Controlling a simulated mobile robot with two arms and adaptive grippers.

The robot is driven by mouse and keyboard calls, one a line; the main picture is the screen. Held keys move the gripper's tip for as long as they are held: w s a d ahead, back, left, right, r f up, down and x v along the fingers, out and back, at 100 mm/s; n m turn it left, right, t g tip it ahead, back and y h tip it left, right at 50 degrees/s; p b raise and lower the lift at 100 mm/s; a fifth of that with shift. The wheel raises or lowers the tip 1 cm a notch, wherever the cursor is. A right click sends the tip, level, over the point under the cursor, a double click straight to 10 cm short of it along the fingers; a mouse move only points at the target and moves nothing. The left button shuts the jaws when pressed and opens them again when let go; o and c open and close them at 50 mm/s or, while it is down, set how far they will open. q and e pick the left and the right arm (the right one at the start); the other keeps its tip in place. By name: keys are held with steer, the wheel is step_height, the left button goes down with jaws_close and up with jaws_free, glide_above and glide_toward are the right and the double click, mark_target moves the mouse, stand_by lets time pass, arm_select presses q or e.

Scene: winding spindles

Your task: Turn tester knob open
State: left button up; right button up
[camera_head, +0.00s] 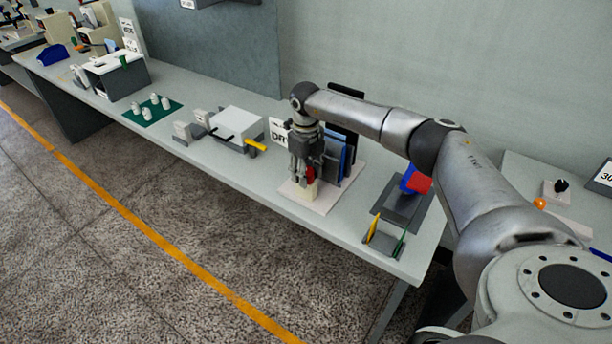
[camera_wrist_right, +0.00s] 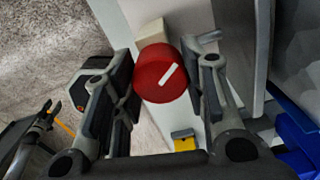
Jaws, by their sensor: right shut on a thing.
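The red tester knob (camera_wrist_right: 162,74) shows in the right wrist view as a round cap with a white line running diagonally, from lower left to upper right. It sits between the two fingers of my right gripper (camera_wrist_right: 168,88), which is shut on it. In the head view my right gripper (camera_head: 306,178) points down over a pale block (camera_head: 300,192) at the front of a light base plate (camera_head: 322,205). Only a little red shows there between the fingers.
Blue and dark upright panels (camera_head: 338,160) stand close behind my right gripper. A white box with a yellow handle (camera_head: 256,146) stands to its left. A grey tray (camera_head: 404,207) with a red and blue thing is to its right. The bench's front edge (camera_head: 240,190) is near.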

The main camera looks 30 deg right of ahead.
steer(key=n+b, duration=0.1)
steer(key=n, duration=0.2)
steer(key=shift+w+n, duration=0.1)
steer(key=shift+n, duration=0.3)
steer(key=n+b, duration=0.2)
steer(key=n, duration=0.1)
steer(key=shift+n, duration=0.3)
steer(key=n+b, duration=0.1)
steer(key=n, duration=0.2)
steer(key=shift+n, duration=0.3)
steer(key=n+b, duration=0.1)
steer(key=n, duration=0.2)
steer(key=shift+n, duration=0.3)
steer(key=n, duration=0.3)
steer(key=shift+r+n+b, duration=0.1)
steer(key=shift+n+b, duration=0.2)
steer(key=n, duration=0.3)
steer(key=shift+n+b, duration=0.3)
steer(key=shift+n, duration=0.1)
steer(key=n, duration=0.6)
steer(key=shift+b, duration=0.35)
steer(key=shift+n, duration=0.4)
steer(key=o, duration=1)
